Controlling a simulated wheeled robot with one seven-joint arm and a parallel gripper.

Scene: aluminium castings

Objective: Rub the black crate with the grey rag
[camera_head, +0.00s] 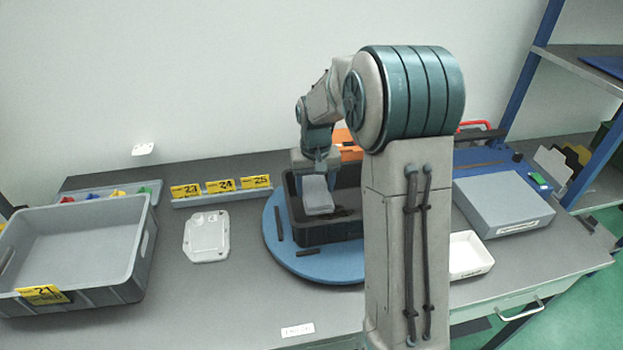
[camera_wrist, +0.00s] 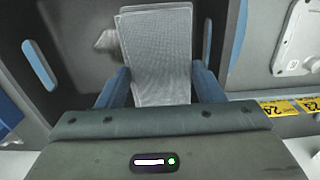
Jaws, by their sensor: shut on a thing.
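The black crate (camera_head: 297,210) stands on a round blue board on the table, partly hidden behind my arm in the head view. The grey rag (camera_head: 317,194) hangs from my gripper (camera_head: 318,172) inside the crate's outline. In the wrist view my gripper (camera_wrist: 163,88) is shut on the rag (camera_wrist: 157,55), with a blue finger on each side of it. A pale smudge (camera_wrist: 106,42) shows on the dark surface left of the rag. I cannot tell whether the rag touches the crate.
A large grey bin (camera_head: 128,270) stands at the left. A white casting (camera_head: 207,237) lies between it and the blue board (camera_head: 290,258). A white tray (camera_head: 470,254) and a grey box (camera_head: 503,200) are at the right. Numbered yellow labels (camera_head: 220,186) stand behind.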

